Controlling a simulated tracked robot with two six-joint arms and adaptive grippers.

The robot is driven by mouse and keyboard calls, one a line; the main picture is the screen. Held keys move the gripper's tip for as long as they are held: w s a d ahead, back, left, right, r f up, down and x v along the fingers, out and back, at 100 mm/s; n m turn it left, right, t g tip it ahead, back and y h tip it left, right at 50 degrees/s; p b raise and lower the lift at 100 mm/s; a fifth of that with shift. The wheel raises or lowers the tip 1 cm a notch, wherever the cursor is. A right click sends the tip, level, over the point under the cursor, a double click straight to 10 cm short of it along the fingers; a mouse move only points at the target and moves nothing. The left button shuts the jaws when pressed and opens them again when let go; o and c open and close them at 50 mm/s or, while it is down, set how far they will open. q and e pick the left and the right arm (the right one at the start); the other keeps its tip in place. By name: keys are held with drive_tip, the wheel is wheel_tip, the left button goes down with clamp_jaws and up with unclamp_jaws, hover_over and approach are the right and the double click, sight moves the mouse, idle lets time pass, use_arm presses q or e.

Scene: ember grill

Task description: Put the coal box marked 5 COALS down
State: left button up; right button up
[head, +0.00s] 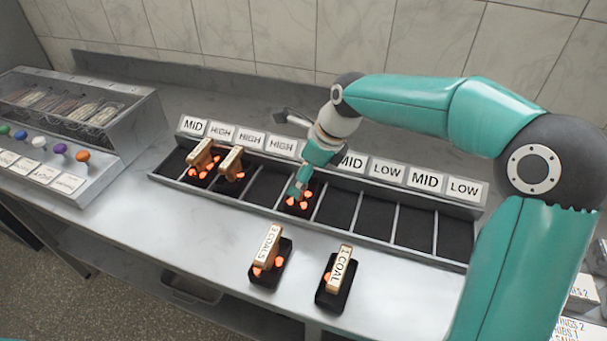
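My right gripper (299,188) points down into a black compartment near the middle of the long metal grill tray (409,262). Orange glowing coals (303,204) show around its fingertips, on a dark base. I cannot read any 5 COALS mark; the gripper hides most of what is there, and I cannot tell whether its fingers are closed on a box. Two coal boxes with wooden blocks stand in the left compartments, the first box (201,153) and the second box (231,161); their marks do not show clearly. My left gripper is not in view.
A box that seems marked 3 COALS (266,245) and a 1 COAL box (341,273) stand on the counter in front of the tray. The compartments right of the gripper are empty. A metal rack (75,125) with coloured knobs stands at left.

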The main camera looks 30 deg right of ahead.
drive_tip(key=v, duration=1.1)
drive_tip(key=shift+p, duration=0.4)
drive_tip(key=shift+s, duration=0.2)
